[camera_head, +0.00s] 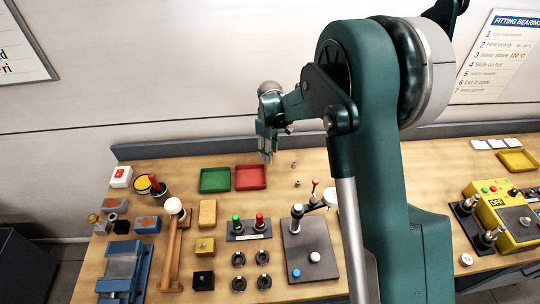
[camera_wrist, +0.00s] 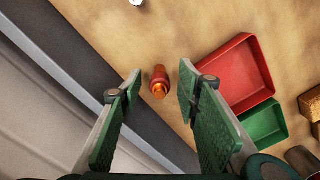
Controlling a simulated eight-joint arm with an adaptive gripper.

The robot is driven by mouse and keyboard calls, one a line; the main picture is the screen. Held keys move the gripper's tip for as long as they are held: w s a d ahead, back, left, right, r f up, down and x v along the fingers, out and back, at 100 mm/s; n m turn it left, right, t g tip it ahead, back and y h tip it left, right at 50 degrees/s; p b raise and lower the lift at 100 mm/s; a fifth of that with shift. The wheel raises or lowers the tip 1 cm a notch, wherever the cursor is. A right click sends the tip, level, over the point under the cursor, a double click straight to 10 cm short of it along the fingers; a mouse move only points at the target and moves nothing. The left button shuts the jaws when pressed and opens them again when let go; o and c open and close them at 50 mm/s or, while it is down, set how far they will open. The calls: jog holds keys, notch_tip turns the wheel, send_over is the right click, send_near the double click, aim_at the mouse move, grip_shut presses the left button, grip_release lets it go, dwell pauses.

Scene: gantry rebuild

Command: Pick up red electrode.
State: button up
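A small orange-red cylindrical piece with a narrower end, which looks like the red electrode (camera_wrist: 159,82), shows in the wrist view on the wooden bench. It lies in the gap between my fingertips as seen from the wrist, beyond them. I cannot tell its exact distance below the tips. My gripper (camera_wrist: 160,88) is open, its two green-padded fingers apart with nothing held. In the head view my gripper (camera_head: 265,155) hangs over the back of the bench near the red tray (camera_head: 251,178); the electrode cannot be clearly made out there.
The red tray also shows in the wrist view (camera_wrist: 262,100), close to my right finger, with the green tray (camera_head: 215,180) beside it. The bench's grey back ledge (camera_head: 190,146) and the wall are close behind. Small metal parts (camera_head: 297,183) lie right of the red tray.

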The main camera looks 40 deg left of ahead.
jog(key=shift+c, duration=0.2)
grip_shut()
jog(key=shift+r+b, duration=0.35)
jog(key=shift+r, duration=4.65)
